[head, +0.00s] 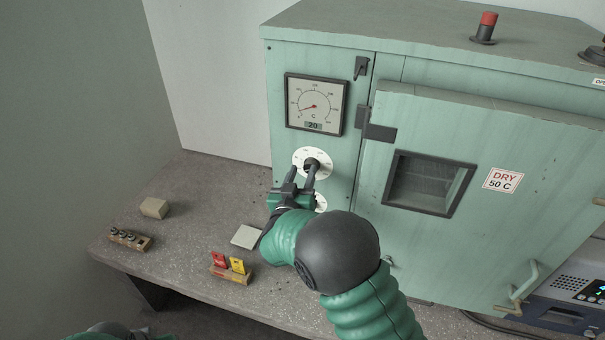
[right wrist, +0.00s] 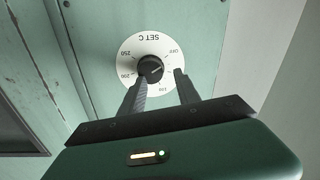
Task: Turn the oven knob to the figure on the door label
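The oven knob (head: 312,164) is black on a white dial plate on the green oven's front. In the right wrist view the knob (right wrist: 150,68) shows upside down, with "SET C" and figures around it; its pointer setting is too small to read surely. My right gripper (head: 301,170) is at the dial. In the right wrist view its fingers (right wrist: 158,78) are apart, with the knob beyond the gap; contact cannot be told. The door label (head: 503,181) reads "DRY 50 C". The gauge (head: 315,104) shows "20" and a red needle at the low left. My left gripper is not in view.
A second white dial (head: 320,203) is partly hidden below the knob. The door handle (head: 524,285) is at lower right. On the bench lie a beige block (head: 154,208), a holder with small metal pieces (head: 129,239), red and yellow tags (head: 229,265) and a pale square (head: 246,237).

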